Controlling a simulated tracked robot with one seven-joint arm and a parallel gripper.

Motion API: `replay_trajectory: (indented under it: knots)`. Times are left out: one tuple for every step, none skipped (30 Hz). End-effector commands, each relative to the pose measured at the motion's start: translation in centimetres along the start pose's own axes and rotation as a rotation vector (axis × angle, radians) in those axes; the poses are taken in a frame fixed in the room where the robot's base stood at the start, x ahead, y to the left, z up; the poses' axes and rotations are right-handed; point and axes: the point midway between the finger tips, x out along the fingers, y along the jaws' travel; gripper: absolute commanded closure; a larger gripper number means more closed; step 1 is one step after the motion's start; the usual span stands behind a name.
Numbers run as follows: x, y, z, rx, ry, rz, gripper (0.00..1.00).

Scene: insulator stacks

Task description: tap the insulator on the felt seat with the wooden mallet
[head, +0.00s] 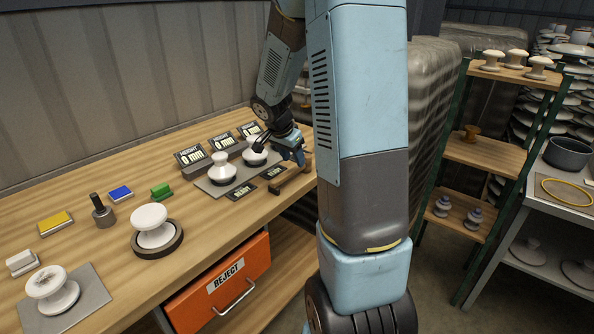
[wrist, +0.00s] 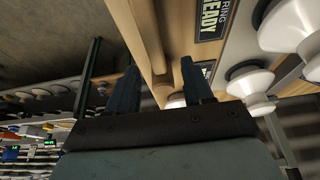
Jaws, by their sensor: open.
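A white insulator (head: 151,221) stands upright on a dark round seat (head: 140,250), which looks like the felt seat, near the bench's front edge. My gripper (head: 297,163) is at the far right end of the bench, well away from that seat. In the wrist view my gripper (wrist: 160,78) has its two fingers apart. A long wooden piece (wrist: 147,35), apparently the mallet, lies past and between the fingertips; contact cannot be told. In the head view the wooden mallet (head: 277,189) shows beside my gripper, partly hidden by it.
Two white insulators (head: 222,168) stand on a grey mat before height displays (head: 190,156). Another insulator (head: 52,289) is on a mat at front left. A dark post (head: 102,211), yellow block (head: 56,223) and blue block (head: 120,193) lie between. An orange REJECT drawer (head: 222,285) is below.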

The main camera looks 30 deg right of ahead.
Motion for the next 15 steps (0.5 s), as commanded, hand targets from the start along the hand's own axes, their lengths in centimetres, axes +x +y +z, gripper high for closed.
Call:
replay_trajectory:
  knots:
    - [0.3, 0.0, 0.0, 0.0, 0.0, 0.001, 0.49]
    - [0.4, 0.0, 0.0, 0.0, 0.0, 0.001, 0.49]
    - [0.5, 0.0, 0.0, 0.0, 0.0, 0.001, 0.49]
    - [0.7, 0.1, 0.0, -0.001, 0.0, 0.001, 0.49]
    - [0.9, 0.1, 0.0, -0.001, 0.0, 0.001, 0.49]
    - [1.3, 0.1, 0.0, -0.001, -0.001, 0.001, 0.49]
    - [1.6, 0.2, 0.0, -0.001, -0.002, 0.002, 0.49]
    - [2.0, 0.3, 0.0, 0.0, -0.002, 0.002, 0.49]
    - [2.6, 0.3, 0.0, 0.0, -0.002, 0.003, 0.49]
    - [3.1, 0.4, 0.0, -0.001, -0.002, 0.002, 0.49]
    - [3.5, 0.4, 0.0, -0.002, -0.002, 0.002, 0.49]
    - [4.0, 0.4, 0.0, -0.001, -0.002, 0.002, 0.49]
    - [4.3, 0.4, 0.0, -0.002, -0.001, 0.001, 0.49]
    - [4.7, 0.4, 0.0, -0.002, -0.001, 0.001, 0.49]
    - [5.0, 0.4, 0.0, -0.001, -0.001, 0.001, 0.49]
